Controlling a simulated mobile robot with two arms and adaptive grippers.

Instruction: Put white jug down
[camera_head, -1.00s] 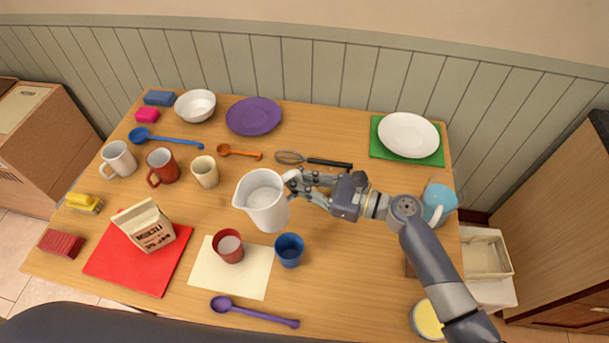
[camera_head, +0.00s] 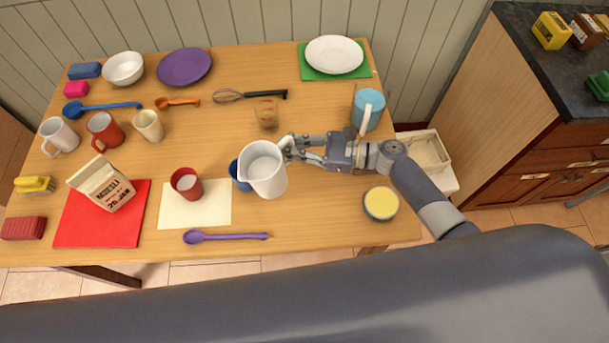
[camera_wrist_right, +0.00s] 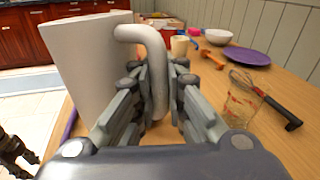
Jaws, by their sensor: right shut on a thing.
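The white jug (camera_head: 264,172) shows in the head view near the middle of the table, with pale liquid inside. My right gripper (camera_head: 290,150) is shut on the jug's handle, to the right of its body. In the right wrist view the jug (camera_wrist_right: 82,65) is at the left, and the fingers (camera_wrist_right: 155,95) close around its handle. The jug hides much of a blue cup (camera_head: 238,177) in the head view. Whether the jug's base touches the table (camera_head: 320,220) is hard to tell.
A glass (camera_head: 266,114) stands behind the jug. A red cup (camera_head: 186,183) stands on a cream mat (camera_head: 215,207) to the left. A blue jug (camera_head: 368,110) and a yellow-topped tub (camera_head: 381,203) are to the right. The table front right of the purple spoon (camera_head: 225,237) is clear.

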